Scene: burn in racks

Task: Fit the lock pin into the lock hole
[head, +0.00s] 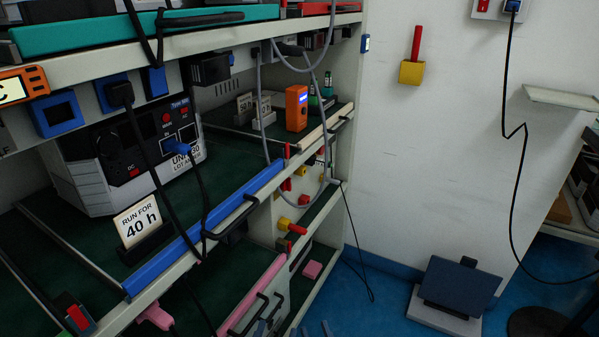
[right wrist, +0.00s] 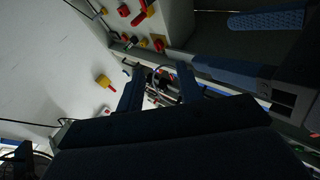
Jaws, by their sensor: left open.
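I cannot tell for certain which part is the lock pin or where the lock hole is. In the head view a red pin (head: 416,42) stands upright in a yellow holder (head: 411,73) on the wall. Another red and yellow piece (head: 292,226) sticks out of the rack's side. My right gripper (right wrist: 159,88) is open in the right wrist view, its two dark fingers apart, with nothing clearly held between them. Blue-grey parts that look like my open left gripper (right wrist: 250,45) show at the upper right. In the head view only small blue-grey tips show at the bottom edge.
A tester unit (head: 130,150) and a "40 h" sign (head: 138,220) stand on the rack shelf, which has a blue front rail (head: 205,228). Black and grey cables hang in front. An orange device (head: 296,108) sits farther back. The wall right of the rack is mostly clear.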

